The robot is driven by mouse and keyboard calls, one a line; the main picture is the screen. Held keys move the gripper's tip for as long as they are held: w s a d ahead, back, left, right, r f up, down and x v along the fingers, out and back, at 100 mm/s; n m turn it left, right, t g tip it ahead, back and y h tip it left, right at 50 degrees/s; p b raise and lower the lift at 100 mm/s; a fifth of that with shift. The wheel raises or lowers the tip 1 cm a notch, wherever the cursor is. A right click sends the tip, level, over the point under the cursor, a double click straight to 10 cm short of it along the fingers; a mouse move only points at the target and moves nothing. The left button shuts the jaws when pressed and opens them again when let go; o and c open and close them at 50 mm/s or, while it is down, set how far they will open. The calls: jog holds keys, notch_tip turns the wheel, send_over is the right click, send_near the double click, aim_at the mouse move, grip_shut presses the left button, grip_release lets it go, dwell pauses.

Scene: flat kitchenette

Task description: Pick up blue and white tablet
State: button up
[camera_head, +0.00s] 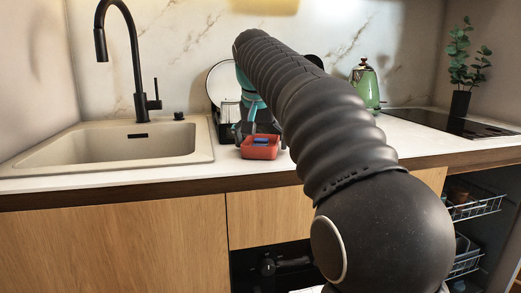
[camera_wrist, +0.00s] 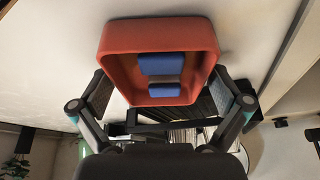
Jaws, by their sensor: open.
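A red open tray (camera_head: 260,153) sits on the counter right of the sink, with something blue (camera_head: 261,141) inside. The wrist view shows the red tray (camera_wrist: 120,60) close up, holding two blue pieces, a larger one (camera_wrist: 161,64) and a smaller one (camera_wrist: 165,90). I cannot make out clear white on them, or tell whether they are one tablet or two. My gripper (camera_wrist: 160,100) is open, its fingers spread to the left and right of the tray in the picture. In the head view my arm partly hides the gripper (camera_head: 252,117), which is just above the tray.
The sink (camera_head: 120,143) with a black faucet (camera_head: 137,60) lies to the left. A dish rack with a white plate (camera_head: 222,82) stands behind the tray. A green kettle (camera_head: 366,86) and a dark cooktop (camera_head: 440,122) are to the right.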

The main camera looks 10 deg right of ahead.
jog(key=c, duration=1.1)
jog(key=shift+r, duration=0.1)
notch_tip(320, 180, up, 4)
jog(key=shift+r+p, duration=0.1)
jog(key=shift+p, duration=0.65)
jog(key=shift+d+r, duration=0.2)
jog(key=shift+r, duration=0.1)
jog(key=shift+s+d+r, duration=0.45)
jog(key=shift+d+r, duration=0.65)
jog(key=shift+d, duration=0.7)
jog(key=shift+s+d+r, duration=0.45)
jog(key=shift+d+r, duration=0.6)
jog(key=shift+d, duration=0.8)
jog(key=shift+s+d+r, duration=0.45)
jog(key=shift+d+r, duration=0.65)
jog(key=shift+d, duration=0.7)
